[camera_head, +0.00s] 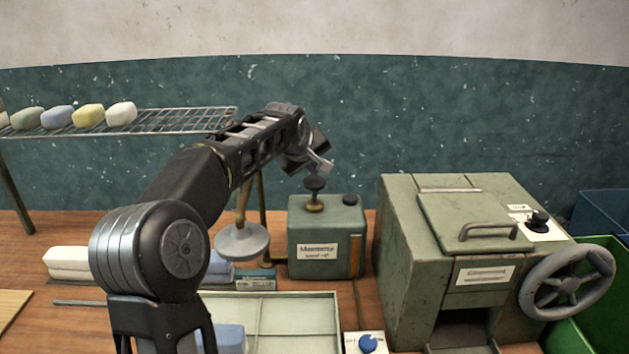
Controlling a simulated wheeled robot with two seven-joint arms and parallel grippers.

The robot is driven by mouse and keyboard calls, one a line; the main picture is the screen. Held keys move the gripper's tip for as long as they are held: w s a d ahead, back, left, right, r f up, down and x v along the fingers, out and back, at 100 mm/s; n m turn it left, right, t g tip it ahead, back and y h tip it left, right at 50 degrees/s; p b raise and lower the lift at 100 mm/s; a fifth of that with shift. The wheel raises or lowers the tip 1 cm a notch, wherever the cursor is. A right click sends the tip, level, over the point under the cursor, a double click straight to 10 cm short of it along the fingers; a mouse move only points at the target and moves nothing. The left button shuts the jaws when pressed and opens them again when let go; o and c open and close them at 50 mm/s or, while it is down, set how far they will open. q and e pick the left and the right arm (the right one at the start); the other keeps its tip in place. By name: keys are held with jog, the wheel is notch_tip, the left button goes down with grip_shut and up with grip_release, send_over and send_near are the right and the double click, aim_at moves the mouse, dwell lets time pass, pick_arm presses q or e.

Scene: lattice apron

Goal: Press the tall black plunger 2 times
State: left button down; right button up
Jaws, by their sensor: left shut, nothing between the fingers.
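The black plunger (315,184) stands upright on top of a green metal box (327,243), with a brass collar under its dark knob. The box has a white label on its front. My left gripper (322,167) is shut and empty. Its fingertips are just above the plunger knob, and I cannot tell whether they touch it. My left arm comes in from the lower left and reaches over the bench. My right gripper is not in view.
A larger green machine (400,270) with a handwheel (567,281) stands to the right. A wire rack (180,122) with several soap bars is at the left. A shallow tray (300,312) and a blue knob (368,343) are in front. A green bin (600,310) is at the far right.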

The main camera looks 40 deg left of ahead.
aim_at(313, 182)
pick_arm(q)
jog(key=shift+f, duration=0.15)
dwell(0.8)
jog(key=shift+f+b, duration=0.3)
jog(key=shift+b, duration=0.15)
jog(key=shift+f+b, duration=1.45)
jog(key=shift+f, duration=0.35)
dwell(1.1)
dwell(0.4)
jog(key=shift+r+p, duration=1.65)
jog(key=shift+r, duration=0.55)
jog(key=shift+r, duration=0.1)
jog(key=shift+r+p, duration=2)
jog(key=shift+r, duration=0.45)
